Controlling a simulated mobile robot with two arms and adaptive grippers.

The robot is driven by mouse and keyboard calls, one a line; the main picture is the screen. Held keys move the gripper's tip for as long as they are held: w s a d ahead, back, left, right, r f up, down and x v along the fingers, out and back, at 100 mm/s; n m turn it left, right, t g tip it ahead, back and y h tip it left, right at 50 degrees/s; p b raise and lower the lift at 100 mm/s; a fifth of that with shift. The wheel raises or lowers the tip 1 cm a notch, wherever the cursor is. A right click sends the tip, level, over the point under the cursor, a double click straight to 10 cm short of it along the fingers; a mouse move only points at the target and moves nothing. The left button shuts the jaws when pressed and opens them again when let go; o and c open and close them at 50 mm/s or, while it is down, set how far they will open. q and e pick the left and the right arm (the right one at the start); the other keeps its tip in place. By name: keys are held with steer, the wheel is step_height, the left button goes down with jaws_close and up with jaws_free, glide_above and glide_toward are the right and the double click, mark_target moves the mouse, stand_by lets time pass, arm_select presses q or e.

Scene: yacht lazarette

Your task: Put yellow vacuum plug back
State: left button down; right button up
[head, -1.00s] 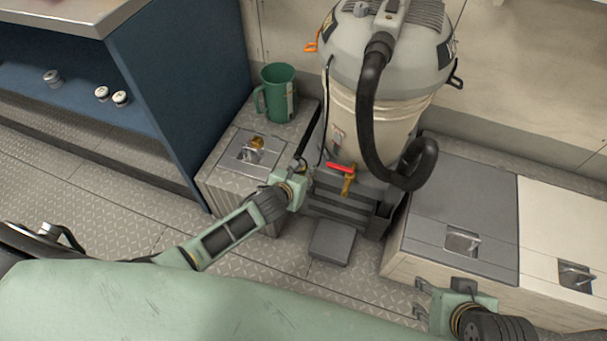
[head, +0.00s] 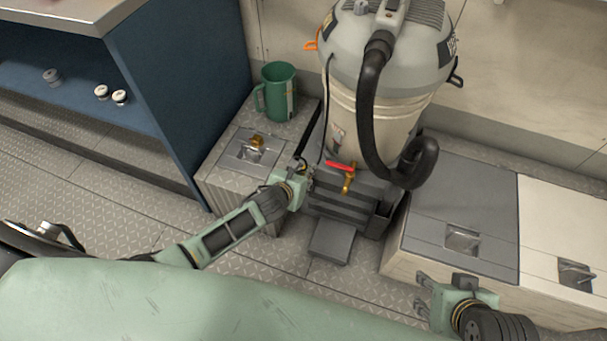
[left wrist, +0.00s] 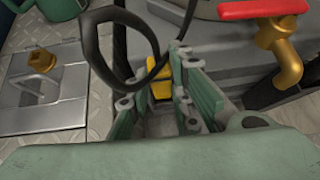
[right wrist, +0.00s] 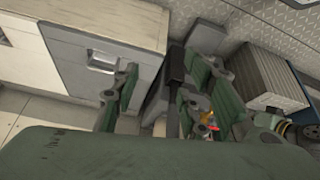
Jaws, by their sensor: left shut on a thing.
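The yellow plug (left wrist: 158,76) shows in the left wrist view between the fingers of my left gripper (left wrist: 160,95), which is shut on it. In the head view my left gripper (head: 303,172) is beside the vacuum's stand, and the plug is hard to make out there. A black cord (left wrist: 130,75) loops close above the fingers in the left wrist view. The grey and cream vacuum (head: 385,90) stands upright on a dark stepped base. My right gripper (head: 422,292) is open and empty, low at the right, in front of the lockers. Where the plug fits is not clear.
A red-handled brass valve (head: 345,172) is right of my left gripper. A green jug (head: 278,92) and a brass fitting (head: 257,142) are on the left locker (head: 225,165). A black hose (head: 370,120) hangs in front of the vacuum. Grey and white lockers (head: 465,205) are at right.

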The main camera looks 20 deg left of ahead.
arm_select(q)
steer(key=shift+f+b, duration=0.45)
steer(key=shift+f, duration=0.2)
arm_select(e)
steer(key=shift+w+a+r+t+y, duration=0.1)
steer(key=shift+w+a+r+t, duration=0.25)
steer(key=shift+w, duration=0.4)
steer(key=shift+w+a+r+t+y, duration=0.1)
steer(key=shift+w+a+r+t, duration=0.15)
steer(key=shift+w+t, duration=0.35)
steer(key=shift+w+a+r+t+y, duration=0.1)
steer(key=shift+w+a+r+t, duration=0.2)
steer(key=shift+w, duration=0.6)
arm_select(q)
steer(key=shift+f, duration=0.1)
arm_select(e)
steer(key=shift+d, duration=0.1)
arm_select(q)
steer(key=shift+f+b, duration=0.3)
steer(key=shift+f, duration=0.2)
arm_select(e)
steer(key=w+r, duration=0.1)
steer(key=w+a+r+t, duration=0.1)
steer(key=w, duration=0.1)
steer(key=shift+t, duration=0.25)
steer(key=shift+s+f, duration=0.1)
